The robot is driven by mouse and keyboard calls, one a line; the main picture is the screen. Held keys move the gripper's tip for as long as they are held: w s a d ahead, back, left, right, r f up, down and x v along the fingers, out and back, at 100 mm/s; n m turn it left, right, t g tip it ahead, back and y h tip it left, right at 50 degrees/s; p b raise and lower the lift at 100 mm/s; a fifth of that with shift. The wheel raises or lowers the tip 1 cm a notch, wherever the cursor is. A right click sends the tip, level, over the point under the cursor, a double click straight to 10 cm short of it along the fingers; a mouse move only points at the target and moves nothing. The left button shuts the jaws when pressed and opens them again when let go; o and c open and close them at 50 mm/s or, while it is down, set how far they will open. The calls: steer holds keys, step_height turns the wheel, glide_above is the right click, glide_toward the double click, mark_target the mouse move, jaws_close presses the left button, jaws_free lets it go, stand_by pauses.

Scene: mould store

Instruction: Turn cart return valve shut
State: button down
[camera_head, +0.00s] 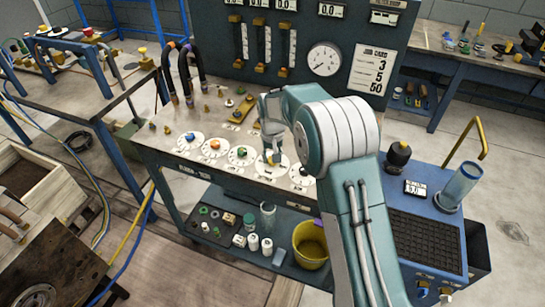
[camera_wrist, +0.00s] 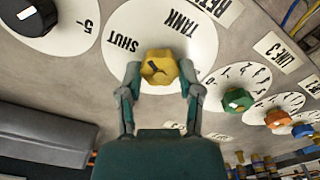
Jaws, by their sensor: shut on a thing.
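A yellow knob (camera_wrist: 160,66) with a dark mark on its face sits on a round white plate (camera_wrist: 196,38). The plate reads SHUT and TANK, with RETURN lettering partly cut off above; the words appear upside down. My gripper (camera_wrist: 159,82) has one finger on each side of the knob, shut on it. I cannot tell exactly which label the mark points to. In the head view my gripper (camera_head: 272,140) reaches down onto the cart's panel top, mostly hiding the knob there.
Green (camera_wrist: 237,99), orange (camera_wrist: 277,118) and blue (camera_wrist: 302,130) knobs stand in a row to the right. A black knob (camera_wrist: 30,15) is to the left. Black looped hoses (camera_head: 190,70) and a gauge board (camera_head: 300,45) rise behind. A yellow bucket (camera_head: 310,243) stands on the lower shelf.

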steer(key=n, duration=0.6)
steer(key=shift+s+f, duration=0.2)
steer(key=shift+f, duration=0.05)
stand_by(0.3)
steer(key=shift+c, duration=1.3)
jaws_free()
steer(key=shift+w+r, duration=0.1)
steer(key=shift+r, duration=0.1)
step_height(320, 180, up, 12)
